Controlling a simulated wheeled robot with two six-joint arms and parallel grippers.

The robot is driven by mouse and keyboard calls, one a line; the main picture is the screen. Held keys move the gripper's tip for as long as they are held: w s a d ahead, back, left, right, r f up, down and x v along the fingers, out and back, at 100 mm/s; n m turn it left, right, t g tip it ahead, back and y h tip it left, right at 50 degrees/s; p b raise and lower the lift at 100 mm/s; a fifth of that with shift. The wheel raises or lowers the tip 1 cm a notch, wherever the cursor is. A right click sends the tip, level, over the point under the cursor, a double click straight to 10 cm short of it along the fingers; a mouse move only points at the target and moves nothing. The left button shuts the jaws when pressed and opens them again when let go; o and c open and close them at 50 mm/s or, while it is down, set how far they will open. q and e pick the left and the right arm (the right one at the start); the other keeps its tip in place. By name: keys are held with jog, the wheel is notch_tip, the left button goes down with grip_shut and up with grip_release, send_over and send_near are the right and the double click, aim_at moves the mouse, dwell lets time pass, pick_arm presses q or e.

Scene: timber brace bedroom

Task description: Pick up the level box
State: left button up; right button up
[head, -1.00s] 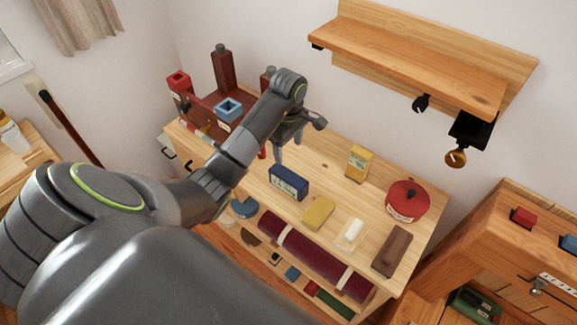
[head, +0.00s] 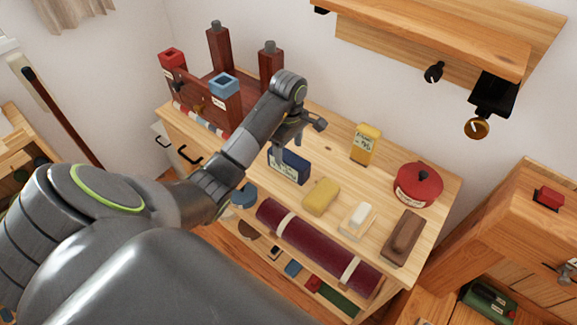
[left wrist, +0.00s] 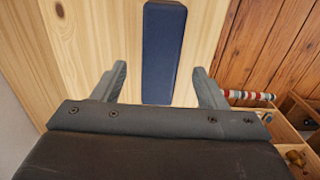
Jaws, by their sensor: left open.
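A dark blue box with a pale label (head: 289,168), which I take to be the level box, stands on the wooden bench top (head: 330,160). My left gripper (head: 287,143) is above and partly in front of it in the head view. In the left wrist view the box's blue top (left wrist: 163,50) lies ahead between the two open fingers (left wrist: 162,85), with a gap on either side. The fingers do not appear to touch it. My right gripper is not in view.
A yellow block (head: 321,196), a yellow box (head: 365,144), a white block on a tray (head: 360,217), a red round tin (head: 418,184) and a brown block (head: 403,238) share the bench. A dark red wooden frame (head: 205,100) stands left. A wall shelf (head: 430,40) hangs above.

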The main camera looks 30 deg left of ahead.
aim_at(289, 155)
pick_arm(q)
notch_tip(289, 155, down, 3)
jog(key=shift+r+p, duration=0.1)
jog(key=shift+p, duration=0.75)
jog(key=shift+f, duration=0.5)
jog(key=c, duration=1.2)
jog(key=shift+r, duration=0.35)
notch_tip(289, 155, up, 6)
jog(key=shift+w+f+p, duration=0.1)
jog(key=shift+f+p, duration=0.15)
jog(key=shift+p, duration=0.35)
notch_tip(289, 155, up, 3)
jog(key=p, duration=0.3)
jog(key=shift+f, duration=0.1)
jog(key=shift+r+p, duration=0.6)
jog(key=shift+p, duration=0.05)
